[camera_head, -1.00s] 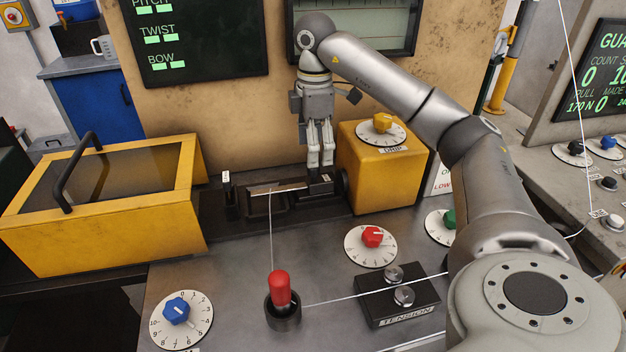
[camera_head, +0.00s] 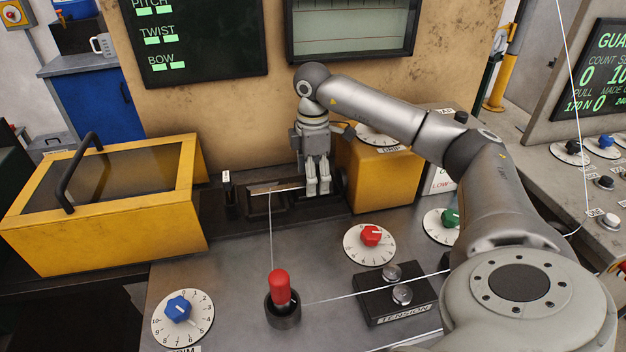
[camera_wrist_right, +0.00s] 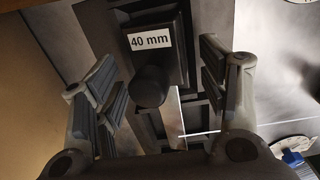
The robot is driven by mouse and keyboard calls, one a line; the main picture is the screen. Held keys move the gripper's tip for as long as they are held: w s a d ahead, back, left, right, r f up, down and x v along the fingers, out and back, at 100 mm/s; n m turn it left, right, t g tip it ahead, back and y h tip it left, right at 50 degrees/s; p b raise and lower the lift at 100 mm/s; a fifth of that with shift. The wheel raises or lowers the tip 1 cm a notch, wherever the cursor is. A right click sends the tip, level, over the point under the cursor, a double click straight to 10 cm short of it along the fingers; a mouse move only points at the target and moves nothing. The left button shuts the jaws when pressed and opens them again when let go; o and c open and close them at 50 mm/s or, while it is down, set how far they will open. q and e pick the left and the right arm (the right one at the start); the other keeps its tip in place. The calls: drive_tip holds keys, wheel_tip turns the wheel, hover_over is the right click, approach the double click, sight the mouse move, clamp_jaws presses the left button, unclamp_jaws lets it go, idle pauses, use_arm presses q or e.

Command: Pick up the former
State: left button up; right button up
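The former appears to be a dark block with a white "40 mm" label and a round black knob (camera_wrist_right: 150,88), seen in the right wrist view. My right gripper (camera_wrist_right: 165,92) is open, with its fingers apart on either side of the knob and a visible gap to each. In the head view my right gripper (camera_head: 318,189) points down at the right end of the dark track (camera_head: 255,230) and largely hides the former. My left gripper is not in view.
A yellow box (camera_head: 365,180) with a dial stands close right of the gripper. A flat metal strip (camera_head: 277,189) lies to its left, with wire running down to a red-handled lever (camera_head: 280,290). A yellow lidded case (camera_head: 110,225) stands at left.

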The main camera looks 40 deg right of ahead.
drive_tip(key=c, duration=0.5)
clamp_jaws()
drive_tip(key=shift+r, duration=0.1)
